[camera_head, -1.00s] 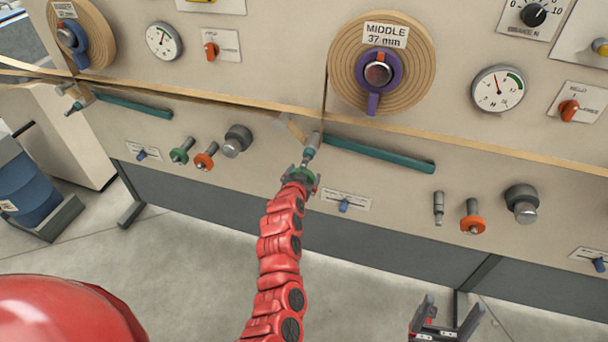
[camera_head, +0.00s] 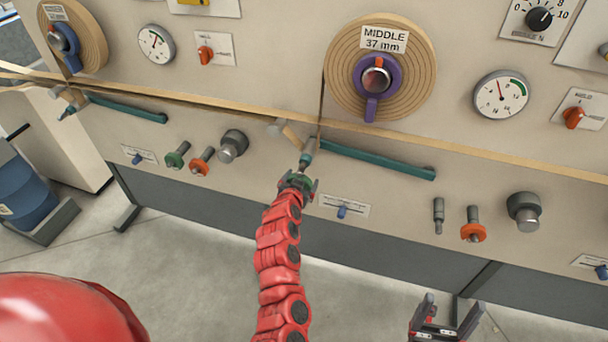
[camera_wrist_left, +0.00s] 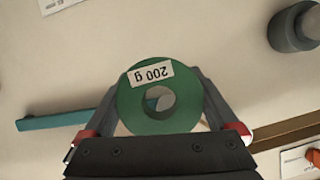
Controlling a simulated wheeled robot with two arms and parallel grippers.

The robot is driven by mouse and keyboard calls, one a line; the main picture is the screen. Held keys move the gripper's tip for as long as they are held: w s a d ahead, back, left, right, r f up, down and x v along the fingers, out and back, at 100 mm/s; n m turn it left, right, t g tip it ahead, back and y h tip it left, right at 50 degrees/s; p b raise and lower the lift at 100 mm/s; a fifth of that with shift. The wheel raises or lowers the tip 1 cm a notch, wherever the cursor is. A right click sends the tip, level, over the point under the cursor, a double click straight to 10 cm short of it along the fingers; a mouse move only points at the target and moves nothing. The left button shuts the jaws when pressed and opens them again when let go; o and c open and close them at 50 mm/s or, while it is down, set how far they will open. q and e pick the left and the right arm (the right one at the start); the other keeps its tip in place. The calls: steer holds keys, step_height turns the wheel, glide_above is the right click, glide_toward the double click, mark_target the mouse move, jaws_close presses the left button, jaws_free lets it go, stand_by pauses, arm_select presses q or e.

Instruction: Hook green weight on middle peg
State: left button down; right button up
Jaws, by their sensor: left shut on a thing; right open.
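The green weight (camera_head: 297,182) is a ring, labelled "200 g" in the left wrist view (camera_wrist_left: 153,113). My left gripper (camera_head: 299,184) is shut on it, its fingers on either side of the ring. The middle peg (camera_head: 307,156) sticks out at the left end of the teal middle lever (camera_head: 378,160), just above the weight. Through the ring's hole, something grey-teal shows; I cannot tell whether the peg is inside the hole or behind it. My right gripper (camera_head: 444,320) is open and empty, low and away from the panel.
The middle spool (camera_head: 340,85) is above. The floor in front is clear.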

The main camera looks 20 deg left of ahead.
arm_select(q)
steer(key=s+r+p, duration=0.1)
steer(key=s, duration=0.8)
steer(key=shift+s+a, duration=0.25)
steer(key=shift+s, duration=0.1)
steer(key=shift+r, duration=0.1)
stand_by(0.3)
